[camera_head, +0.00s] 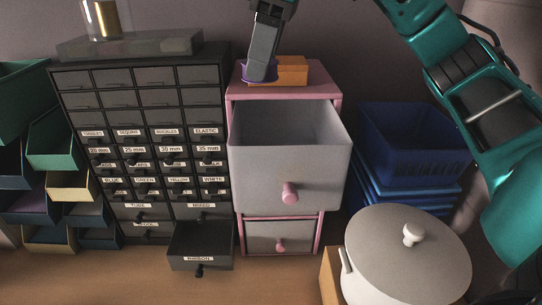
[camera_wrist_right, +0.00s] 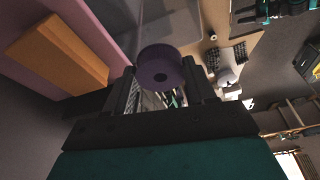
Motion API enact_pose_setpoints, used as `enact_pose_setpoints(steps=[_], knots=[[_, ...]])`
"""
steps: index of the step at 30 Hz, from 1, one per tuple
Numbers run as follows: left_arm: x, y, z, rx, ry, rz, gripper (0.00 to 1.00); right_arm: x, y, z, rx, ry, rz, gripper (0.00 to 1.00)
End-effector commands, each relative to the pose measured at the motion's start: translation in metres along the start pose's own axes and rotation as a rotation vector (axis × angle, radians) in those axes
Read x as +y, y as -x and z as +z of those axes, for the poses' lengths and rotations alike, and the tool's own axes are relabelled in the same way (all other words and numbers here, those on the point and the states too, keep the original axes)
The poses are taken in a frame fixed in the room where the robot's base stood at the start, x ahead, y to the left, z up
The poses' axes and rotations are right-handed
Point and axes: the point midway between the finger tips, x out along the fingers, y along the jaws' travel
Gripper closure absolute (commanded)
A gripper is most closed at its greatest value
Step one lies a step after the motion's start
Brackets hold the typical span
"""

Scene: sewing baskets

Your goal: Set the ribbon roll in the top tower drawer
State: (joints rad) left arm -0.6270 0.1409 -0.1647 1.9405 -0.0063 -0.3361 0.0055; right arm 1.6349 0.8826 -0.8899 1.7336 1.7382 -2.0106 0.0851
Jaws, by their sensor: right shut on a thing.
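The ribbon roll (camera_wrist_right: 157,59) is dark purple with a small hole in its middle. My right gripper (camera_head: 260,73) is shut on it, and the roll sits between the fingertips in the right wrist view. In the head view the gripper points down over the top of the pink tower (camera_head: 330,76), behind the open drawer, and mostly hides the roll. The top tower drawer (camera_head: 284,180), pale grey with a pink knob, is pulled well out, and the part of its inside that shows looks empty. My left gripper is not in view.
An orange box (camera_head: 293,68) lies on the tower top right beside the gripper. A lower tower drawer (camera_head: 262,236) is shut. A dark drawer cabinet (camera_head: 140,90) stands left, with one low drawer (camera_head: 192,245) open. Blue baskets (camera_head: 415,150) and a lidded white pot (camera_head: 400,260) stand right.

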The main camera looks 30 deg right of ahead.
Motion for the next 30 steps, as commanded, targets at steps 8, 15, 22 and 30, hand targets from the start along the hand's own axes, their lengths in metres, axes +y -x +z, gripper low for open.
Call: enact_pose_setpoints(steps=[8, 15, 22, 30], knots=[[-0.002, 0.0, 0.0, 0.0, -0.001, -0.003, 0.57, 0.0, -0.046, 0.013, -0.003, -0.001, -0.004, 0.74], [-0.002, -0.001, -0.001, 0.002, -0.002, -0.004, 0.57, 0.0, -0.098, 0.028, -0.004, -0.005, -0.001, 0.74], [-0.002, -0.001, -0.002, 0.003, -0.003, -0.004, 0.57, 0.0, -0.123, 0.034, 0.0, -0.002, 0.0, 0.74], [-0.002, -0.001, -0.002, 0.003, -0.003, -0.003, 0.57, 0.001, -0.158, 0.044, -0.001, -0.003, 0.0, 0.74]])
